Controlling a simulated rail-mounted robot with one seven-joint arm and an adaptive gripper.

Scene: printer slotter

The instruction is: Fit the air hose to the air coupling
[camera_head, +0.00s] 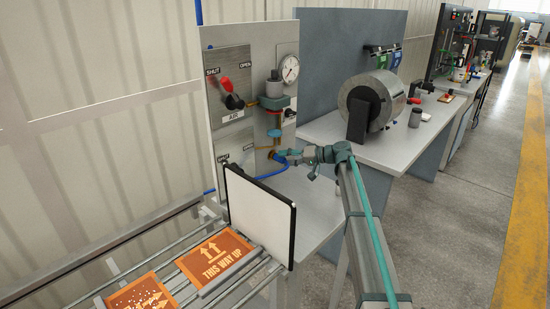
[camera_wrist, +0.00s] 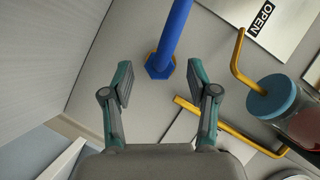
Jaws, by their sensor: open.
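The blue air hose (camera_wrist: 173,30) ends in a blue hexagonal fitting (camera_wrist: 159,67) against the grey panel in the wrist view. A little brass of the air coupling shows at the fitting's edge; the rest is hidden behind it, so how deep the fitting sits cannot be told. In the head view the hose (camera_head: 273,174) loops below the coupling spot at the panel's lower part. My gripper (camera_wrist: 158,75) is open, its fingers either side of the fitting with clear gaps and nothing held. In the head view my gripper (camera_head: 288,157) is small beside the panel.
A brass pipe (camera_wrist: 238,55) and blue-capped filter part (camera_wrist: 272,96) lie right of my fingers. A white upright board (camera_head: 258,215) and roller conveyor (camera_head: 180,262) stand in front.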

